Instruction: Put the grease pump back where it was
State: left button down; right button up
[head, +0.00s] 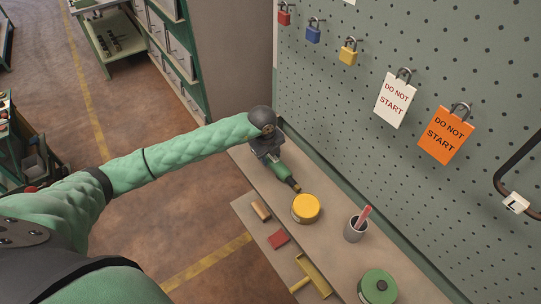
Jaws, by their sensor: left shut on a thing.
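My left gripper (271,159) is at the far end of the narrow shelf under the pegboard, with my arm reaching in from the left. It is shut on a green, dark-tipped tool that looks like the grease pump (281,172). The pump points toward the lower right, and its tip is close to a yellow round tin (306,208). The gripper hides its other end. I cannot tell whether the pump touches the shelf. My right gripper is out of view.
The shelf (330,258) also holds a grey cup (354,230) with a red stick and a green round tin (378,287). A lower ledge carries a red block (278,240), a wooden piece (261,211) and a yellow part (314,274). Padlocks and tags hang on the pegboard (440,70).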

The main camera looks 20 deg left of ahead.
pick_arm(q)
jog(key=c, duration=0.9)
grip_release()
jog(key=shift+o, duration=0.4)
notch_tip(320, 180, up, 12)
jog(key=s+a, duration=0.1)
jog(key=shift+s, duration=0.2)
jog(key=shift+f, duration=0.1)
